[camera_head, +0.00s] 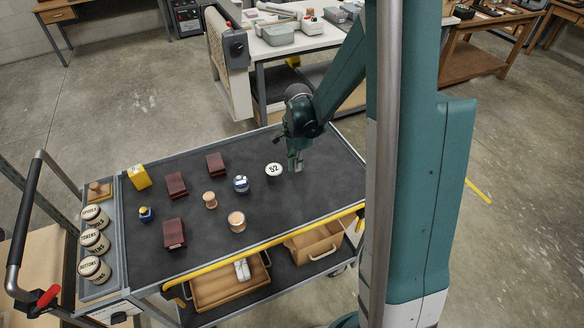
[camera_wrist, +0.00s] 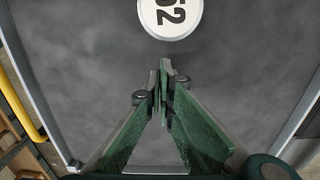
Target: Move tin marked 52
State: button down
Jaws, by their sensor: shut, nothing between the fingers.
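The tin marked 52 (camera_head: 274,169) has a round white lid with black digits and stands on the dark top of the trolley. My gripper (camera_head: 295,167) is just to the right of the tin in the head view, pointing down. In the wrist view my gripper (camera_wrist: 162,90) has its green fingertips together, with nothing between them. A gap of bare trolley top shows between the fingertips and the tin.
Left of the tin are a blue tin (camera_head: 241,184), a wooden spool (camera_head: 210,200), a round wooden-looking tin (camera_head: 237,221) and several dark red boxes (camera_head: 177,185). Labelled jars (camera_head: 95,241) stand in a side tray. A yellow rail (camera_head: 265,248) runs along the front edge.

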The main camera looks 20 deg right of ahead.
notch_tip(320, 180, up, 10)
jog(key=d+p, duration=0.1)
jog(key=shift+d+p, duration=0.15)
jog(key=shift+p, duration=0.2)
jog(key=shift+r, duration=0.15)
dwell(0.6)
jog(key=s+a+r+n+t, duration=0.3)
jog(key=s+a+r+n, duration=0.5)
jog(key=r, duration=0.4)
jog(key=s+a+r+n+t, duration=0.2)
jog(key=s+a+n, duration=0.1)
jog(key=s+n, duration=0.2)
jog(key=s+a+r+n+t, duration=0.2)
jog(key=s+n, duration=0.3)
jog(key=s, duration=0.5)
jog(key=shift+a+r, duration=0.45)
jog(key=shift+r, duration=0.1)
jog(key=c, duration=3.2)
grip_release()
jog(key=shift+s, duration=0.1)
jog(key=shift+c, duration=0.2)
